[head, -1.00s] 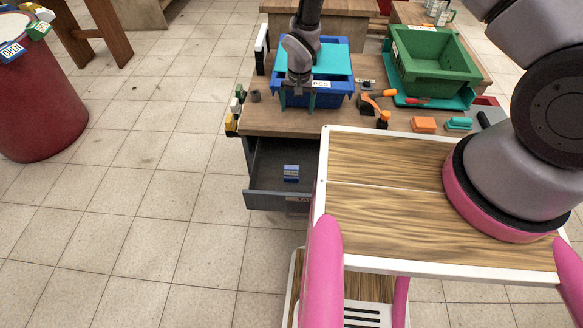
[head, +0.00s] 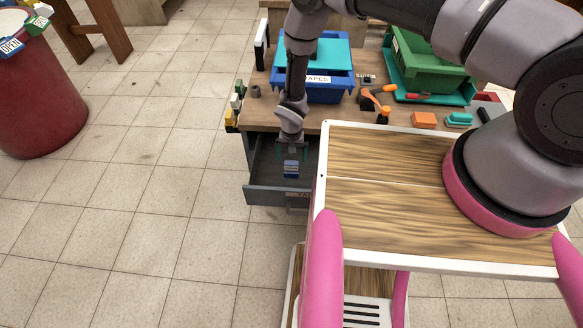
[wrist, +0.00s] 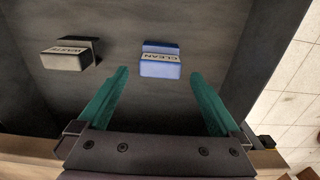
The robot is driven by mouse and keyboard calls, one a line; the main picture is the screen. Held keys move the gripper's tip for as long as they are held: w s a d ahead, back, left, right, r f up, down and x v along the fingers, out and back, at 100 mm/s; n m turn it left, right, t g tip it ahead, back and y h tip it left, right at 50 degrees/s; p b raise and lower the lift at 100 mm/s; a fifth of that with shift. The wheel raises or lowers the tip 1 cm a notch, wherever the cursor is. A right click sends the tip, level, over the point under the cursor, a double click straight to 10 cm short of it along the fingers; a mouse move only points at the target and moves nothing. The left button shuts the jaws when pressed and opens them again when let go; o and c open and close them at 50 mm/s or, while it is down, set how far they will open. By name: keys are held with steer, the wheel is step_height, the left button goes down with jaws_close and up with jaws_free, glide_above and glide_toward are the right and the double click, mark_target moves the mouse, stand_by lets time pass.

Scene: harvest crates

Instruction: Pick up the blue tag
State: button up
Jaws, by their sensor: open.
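The blue tag (wrist: 160,64) lies in the open drawer (head: 258,194) and reads "CLEAN" in the wrist view. In the head view the blue tag (head: 291,169) shows just below my gripper (head: 291,151). In the wrist view my gripper (wrist: 158,85) is open, with its teal fingers spread. The tag sits ahead of the gap between the fingertips, and nothing is held. I cannot tell the exact height of the fingers above the drawer floor.
A pale tag reading "WASTE" (wrist: 68,55) lies left of the blue tag in the drawer. The drawer walls stand close around. On the bench are a blue crate (head: 318,91), a green crate (head: 425,70), and an orange-handled tool (head: 375,104).

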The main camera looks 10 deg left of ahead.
mark_target(292, 163)
step_height(292, 163, down, 4)
steer(key=shift+f, duration=0.1)
steer(key=c, duration=1.3)
step_height(292, 163, up, 10)
steer(key=shift+r, duration=0.1)
